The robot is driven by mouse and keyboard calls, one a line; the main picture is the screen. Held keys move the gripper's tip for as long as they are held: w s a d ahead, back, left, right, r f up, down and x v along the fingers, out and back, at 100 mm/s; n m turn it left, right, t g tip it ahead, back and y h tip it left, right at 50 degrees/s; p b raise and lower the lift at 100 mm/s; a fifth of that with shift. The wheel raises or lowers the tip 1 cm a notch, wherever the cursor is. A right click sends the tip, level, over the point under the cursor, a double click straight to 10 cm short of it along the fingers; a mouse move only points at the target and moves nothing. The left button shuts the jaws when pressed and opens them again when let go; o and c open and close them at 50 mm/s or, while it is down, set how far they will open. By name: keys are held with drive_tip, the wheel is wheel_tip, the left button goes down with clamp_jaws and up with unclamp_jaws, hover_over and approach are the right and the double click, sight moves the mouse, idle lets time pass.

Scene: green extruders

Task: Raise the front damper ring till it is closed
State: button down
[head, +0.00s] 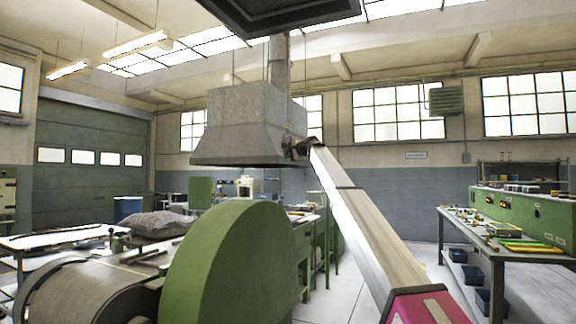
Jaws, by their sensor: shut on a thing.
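A grey metal extraction hood (235,125) hangs in the middle of the head view, with a round duct (279,62) rising from its top. My arm reaches up from the lower right to the hood's right side. My gripper (292,150) is small and dark there, at the hood's lower right edge. It is shut on the front damper ring, which is too small and too covered by the gripper to make out. How high the ring sits cannot be told.
A second, dark hood (285,12) hangs overhead at the top. A large green machine guard (225,265) and a metal drum (85,295) stand in front at the lower left. A workbench (500,248) with tools stands at the right. Floor between shows clear.

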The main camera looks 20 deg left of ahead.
drive_tip(key=shift+w+r, duration=0.1)
drive_tip(key=shift+r, duration=1.2)
drive_tip(key=c, duration=1)
unclamp_jaws()
drive_tip(key=shift+o, duration=0.2)
drive_tip(key=shift+d+f, duration=0.1)
drive_tip(key=v, duration=1)
drive_tip(key=shift+s+d, duration=0.25)
drive_tip(key=shift+s, duration=0.05)
